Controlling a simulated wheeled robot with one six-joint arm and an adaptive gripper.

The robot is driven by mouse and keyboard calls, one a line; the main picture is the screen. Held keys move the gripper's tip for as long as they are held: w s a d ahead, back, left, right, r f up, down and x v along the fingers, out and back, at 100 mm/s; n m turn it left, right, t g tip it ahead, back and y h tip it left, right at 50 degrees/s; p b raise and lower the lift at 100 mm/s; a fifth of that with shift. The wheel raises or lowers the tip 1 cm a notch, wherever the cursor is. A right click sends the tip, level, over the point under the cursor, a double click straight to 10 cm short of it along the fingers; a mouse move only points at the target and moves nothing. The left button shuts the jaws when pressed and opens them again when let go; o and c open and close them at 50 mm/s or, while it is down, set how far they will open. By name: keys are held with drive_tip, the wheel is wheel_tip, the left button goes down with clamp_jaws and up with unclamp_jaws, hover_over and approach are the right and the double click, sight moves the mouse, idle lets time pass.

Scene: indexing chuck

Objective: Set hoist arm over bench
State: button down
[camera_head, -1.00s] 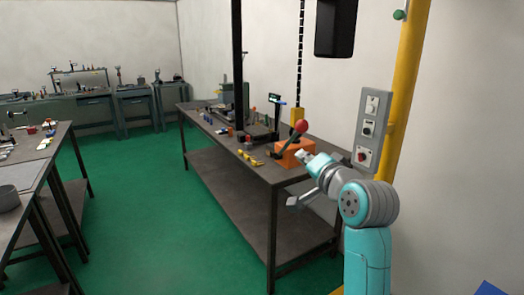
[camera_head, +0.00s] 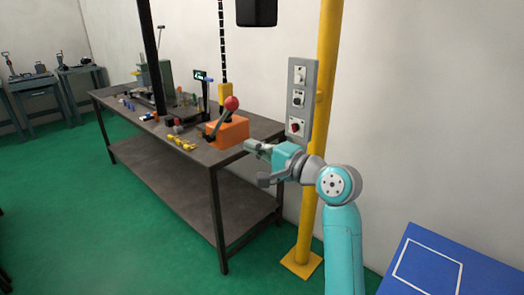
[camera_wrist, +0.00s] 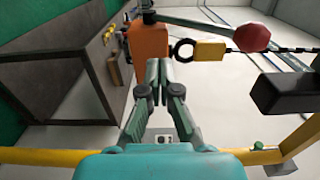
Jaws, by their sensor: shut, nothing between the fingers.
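The hoist's yellow post (camera_head: 318,150) stands at the right front of the bench, with a grey control panel (camera_head: 299,99) on it. A black hoist body (camera_head: 257,12) hangs at the top of the head view and also shows in the wrist view (camera_wrist: 285,92). Its chain (camera_head: 222,45) carries a yellow block (camera_head: 224,92) near the bench's back. The hoist arm is above the head view. The bench (camera_head: 150,150) is dark grey. My gripper (camera_head: 250,146) is shut and empty, near the bench's right end; the wrist view shows its fingers (camera_wrist: 158,75) together.
An orange box (camera_head: 228,132) with a red-knobbed lever (camera_head: 231,103) sits on the bench close to my gripper. Small yellow parts (camera_head: 183,144) lie beside it. A blue mat (camera_head: 440,268) with a white outline lies at lower right. Green floor (camera_head: 100,220) is clear at left.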

sight(224, 134)
drive_tip(key=x, duration=0.8)
drive_tip(key=shift+w+a, duration=0.1)
drive_tip(key=shift+w, duration=0.05)
